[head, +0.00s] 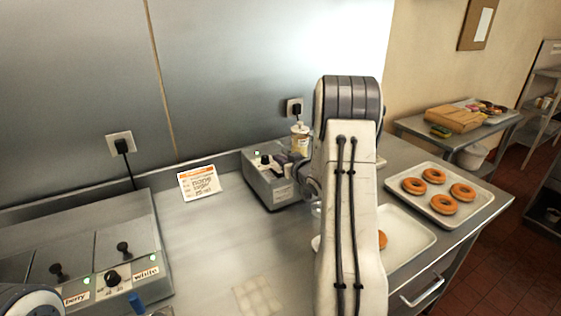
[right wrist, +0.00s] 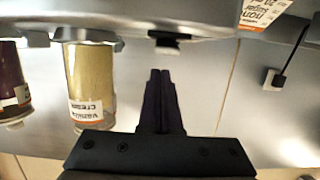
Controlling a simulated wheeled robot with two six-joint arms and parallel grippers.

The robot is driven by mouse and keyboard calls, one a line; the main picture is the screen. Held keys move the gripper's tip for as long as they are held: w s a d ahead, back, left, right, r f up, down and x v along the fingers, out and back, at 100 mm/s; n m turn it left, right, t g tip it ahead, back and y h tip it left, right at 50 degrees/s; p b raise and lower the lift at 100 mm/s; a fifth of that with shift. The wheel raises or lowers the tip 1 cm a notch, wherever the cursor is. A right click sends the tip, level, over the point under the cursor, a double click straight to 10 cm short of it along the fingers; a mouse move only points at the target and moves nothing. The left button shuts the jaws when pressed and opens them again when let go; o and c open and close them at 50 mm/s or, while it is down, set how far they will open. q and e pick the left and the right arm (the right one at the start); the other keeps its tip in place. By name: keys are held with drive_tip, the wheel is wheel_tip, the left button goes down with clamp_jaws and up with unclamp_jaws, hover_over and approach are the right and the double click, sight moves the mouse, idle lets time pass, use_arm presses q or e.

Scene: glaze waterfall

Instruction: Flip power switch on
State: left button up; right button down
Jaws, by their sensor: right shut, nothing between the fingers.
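A small grey metal machine (head: 262,182) stands against the back wall, with a black knob and a small pale light on its top; my right arm covers its right side. I cannot make out for certain which part is its power switch. In the right wrist view, a dark fitting with a white tip (right wrist: 165,45) juts from a metal edge. My right gripper (right wrist: 160,72) is shut and empty, its fingertips just below that fitting in the picture; I cannot tell whether they touch. In the head view the gripper is mostly hidden by my arm. My left gripper is not in view.
A vanilla cream jar (right wrist: 90,80) and a dark jar (right wrist: 12,80) are beside my right gripper. A heated unit (head: 125,270) is at left, an order card (head: 198,183) at centre. A tray (head: 412,172) of doughnuts and another tray (head: 410,235) are at right.

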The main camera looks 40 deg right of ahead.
use_arm(q)
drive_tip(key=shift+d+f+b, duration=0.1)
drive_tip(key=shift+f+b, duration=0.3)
drive_tip(key=shift+b, duration=0.6)
use_arm(e)
drive_tip(key=s+a+r, duration=0.1)
drive_tip(key=s+r, duration=0.4)
drive_tip(key=s, duration=0.4)
drive_tip(key=shift+r, duration=0.3)
drive_tip(key=shift+a, duration=0.15)
drive_tip(key=a+f+n+g+y, duration=0.1)
drive_tip(key=a+f+n+g, duration=0.15)
drive_tip(key=a, duration=1.05)
drive_tip(key=a+f+n+g+y, duration=0.1)
drive_tip(key=a+g, duration=0.3)
drive_tip(key=a, duration=0.8)
drive_tip(key=s+a+f+n+g, duration=0.1)
drive_tip(key=s+a+g, duration=0.2)
drive_tip(key=s, duration=0.6)
drive_tip(key=s+a+f+n+g, duration=0.1)
drive_tip(key=s+a+n+g, duration=0.1)
drive_tip(key=s+a, duration=0.6)
drive_tip(key=s+a+f+n+g+y, duration=0.1)
drive_tip(key=s+a, duration=0.4)
drive_tip(key=s, duration=0.6)
drive_tip(key=n+g, duration=0.1)
drive_tip(key=g, duration=0.1)
drive_tip(key=shift+a+g, duration=0.25)
drive_tip(key=shift+g, duration=0.1)
drive_tip(key=shift+w, duration=0.1)
